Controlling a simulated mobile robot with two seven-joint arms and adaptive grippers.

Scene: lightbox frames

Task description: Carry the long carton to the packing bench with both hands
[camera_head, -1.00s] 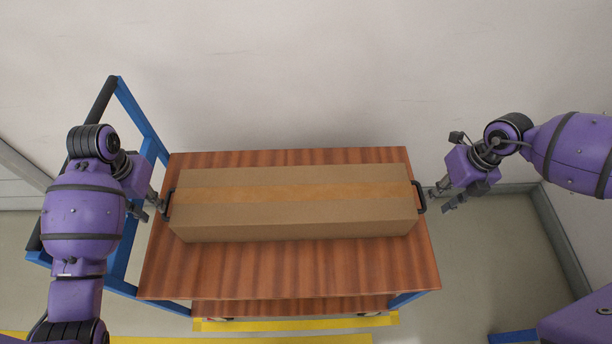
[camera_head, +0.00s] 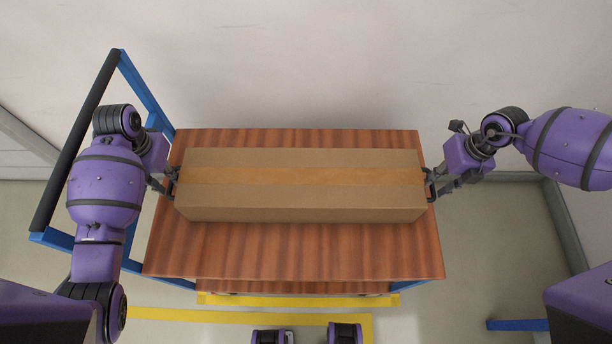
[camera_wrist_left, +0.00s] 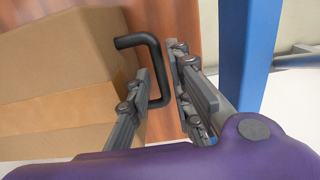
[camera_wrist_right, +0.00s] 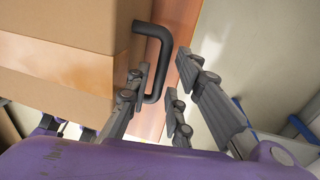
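The long brown carton (camera_head: 300,208), with tape along its top, rests on the wooden top of a cart (camera_head: 300,252). A black handle is on each end. My left gripper (camera_head: 167,182) is at the left handle; in the left wrist view its open fingers (camera_wrist_left: 162,70) stand on either side of the handle bar (camera_wrist_left: 155,60). My right gripper (camera_head: 437,187) is at the right handle; in the right wrist view its open fingers (camera_wrist_right: 170,85) also straddle the handle bar (camera_wrist_right: 164,60). No packing bench is identifiable.
The cart has a blue frame with a dark push bar (camera_head: 75,145) at the left, close to my left arm. A pale wall (camera_head: 300,60) stands behind the cart. Yellow floor tape (camera_head: 220,318) runs in front of it. Open floor (camera_head: 490,250) lies to the right.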

